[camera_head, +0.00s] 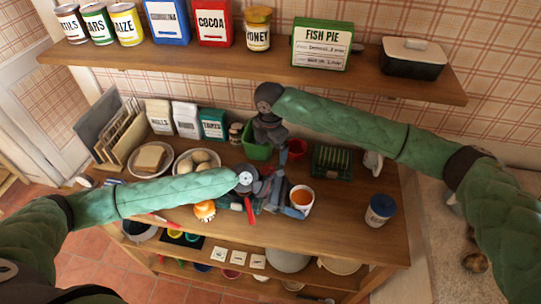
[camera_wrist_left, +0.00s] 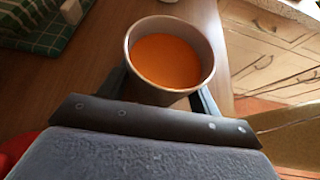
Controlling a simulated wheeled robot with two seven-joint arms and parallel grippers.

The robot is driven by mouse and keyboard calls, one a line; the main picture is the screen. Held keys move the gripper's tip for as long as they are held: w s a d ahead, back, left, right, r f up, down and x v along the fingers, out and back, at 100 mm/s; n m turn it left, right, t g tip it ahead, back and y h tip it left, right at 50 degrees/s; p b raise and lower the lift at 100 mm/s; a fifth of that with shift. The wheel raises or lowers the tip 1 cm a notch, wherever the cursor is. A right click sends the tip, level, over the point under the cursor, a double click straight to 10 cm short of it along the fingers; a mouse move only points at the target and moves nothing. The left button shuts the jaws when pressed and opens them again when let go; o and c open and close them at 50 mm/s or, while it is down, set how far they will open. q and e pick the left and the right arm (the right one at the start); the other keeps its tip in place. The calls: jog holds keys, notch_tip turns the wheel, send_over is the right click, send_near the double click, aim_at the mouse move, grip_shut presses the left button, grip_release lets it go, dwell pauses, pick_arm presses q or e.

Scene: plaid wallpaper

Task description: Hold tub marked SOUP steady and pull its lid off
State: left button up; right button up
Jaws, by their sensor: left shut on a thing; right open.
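An open tub (camera_head: 302,197) of orange soup stands upright near the right end of the worktop, with no lid on it. In the left wrist view the tub (camera_wrist_left: 170,60) shows its bare rim and orange contents. No SOUP marking is readable on it. My left gripper (camera_head: 291,203) is shut on the tub, one finger on each side. My right gripper (camera_head: 268,138) is open, pointing down at the green bin (camera_head: 257,151) behind; its fingertips are hard to make out. I cannot see a loose lid. A blue-lidded tub (camera_head: 380,210) stands further right, its label unreadable.
The worktop (camera_head: 345,230) is bare around the blue-lidded tub. A green rack (camera_head: 332,160) and red pot (camera_head: 297,149) stand at the back. Bread and egg plates (camera_head: 198,158) are left. A loaded shelf (camera_head: 250,62) overhangs the back.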

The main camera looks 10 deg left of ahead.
dwell(0.4)
pick_arm(q)
jog(key=o, duration=0.9)
jog(key=shift+a, duration=0.1)
